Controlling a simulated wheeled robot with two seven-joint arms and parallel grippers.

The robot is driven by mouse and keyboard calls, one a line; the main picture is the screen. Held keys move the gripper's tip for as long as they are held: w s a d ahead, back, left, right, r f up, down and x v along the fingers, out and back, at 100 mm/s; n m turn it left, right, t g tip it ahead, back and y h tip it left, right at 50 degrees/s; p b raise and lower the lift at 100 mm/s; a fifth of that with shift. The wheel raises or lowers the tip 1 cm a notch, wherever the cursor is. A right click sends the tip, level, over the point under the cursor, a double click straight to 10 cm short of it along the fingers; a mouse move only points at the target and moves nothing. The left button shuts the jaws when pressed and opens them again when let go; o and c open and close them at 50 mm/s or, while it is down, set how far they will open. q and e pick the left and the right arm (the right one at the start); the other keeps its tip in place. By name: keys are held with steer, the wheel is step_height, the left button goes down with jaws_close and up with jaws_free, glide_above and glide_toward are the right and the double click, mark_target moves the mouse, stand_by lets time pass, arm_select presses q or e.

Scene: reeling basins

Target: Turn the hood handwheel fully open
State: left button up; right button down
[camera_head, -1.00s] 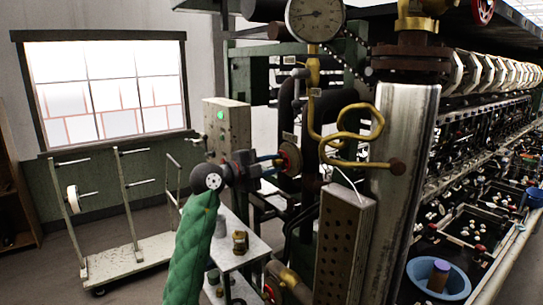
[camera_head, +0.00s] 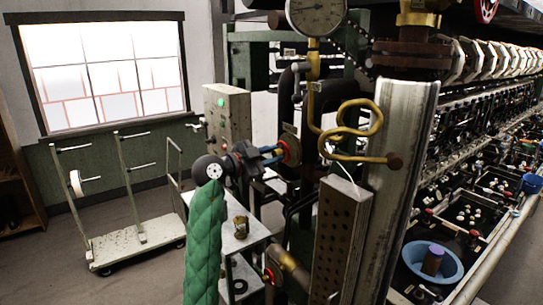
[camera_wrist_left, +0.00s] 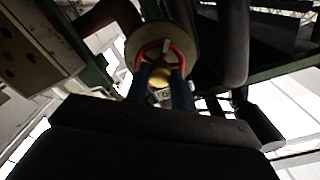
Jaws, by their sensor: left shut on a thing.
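The handwheel (camera_head: 291,150) is a small red-rimmed wheel with a brass-coloured hub, mounted on the pipework left of the tall metal column. My left gripper (camera_head: 279,154) reaches it from the left, its blue fingers shut on the wheel. In the left wrist view the red rim (camera_wrist_left: 180,52) shows in front of a round tan disc, with the dark blue fingers (camera_wrist_left: 162,80) on both sides of the hub. The fingers partly hide the wheel, and its turn angle cannot be read. My right gripper is not in view.
A gauge (camera_head: 317,14) and a curled brass pipe (camera_head: 350,130) are above and right of the wheel. A perforated box (camera_head: 340,235) stands below right. A small table (camera_head: 250,238) is below my arm, and a white cart (camera_head: 135,242) stands left. Reeling basins run along the right.

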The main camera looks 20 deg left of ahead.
arm_select(q)
steer(key=o, duration=0.8)
steer(key=shift+f, duration=0.1)
steer(key=shift+o, duration=0.2)
steer(key=shift+a, duration=0.1)
